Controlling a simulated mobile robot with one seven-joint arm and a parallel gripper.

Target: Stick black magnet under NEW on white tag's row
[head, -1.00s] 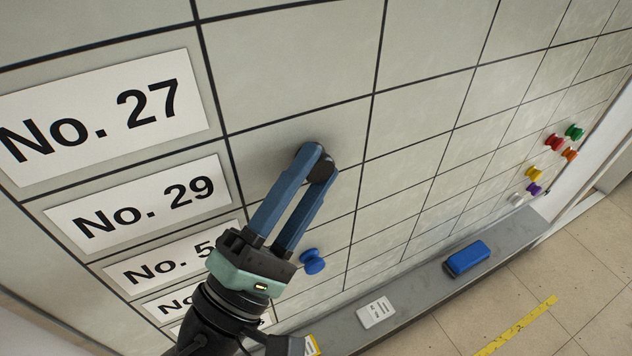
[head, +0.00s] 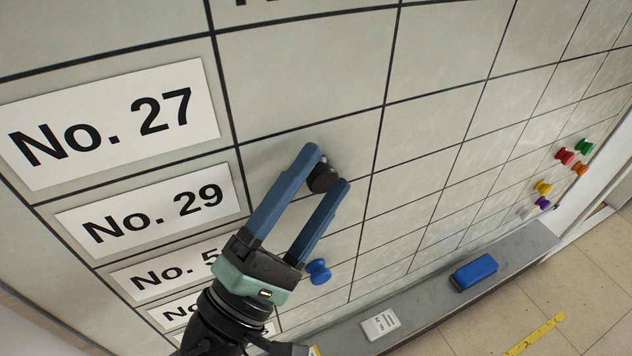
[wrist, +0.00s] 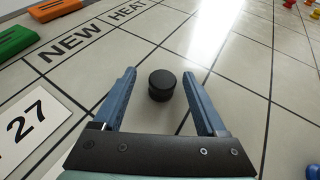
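The black magnet (head: 323,178) is on the board in the first cell right of the white "No. 29" label (head: 153,210). In the wrist view the magnet (wrist: 161,85) stands on the board between the fingers, with gaps on both sides. My gripper (head: 329,166) is open around it; its spread fingers also show in the wrist view (wrist: 159,75). The "NEW" heading (wrist: 70,48) is at the upper left of the wrist view, beside "HEAT" (wrist: 128,15). A small white tag (head: 380,324) lies on the ledge; its print is too small to read.
A blue magnet (head: 318,271) is on the board just below my gripper. Red (head: 564,156), green, orange, yellow and purple magnets are at the far right. The ledge (head: 420,292) holds a blue eraser-like block (head: 474,272). Upper board cells are empty.

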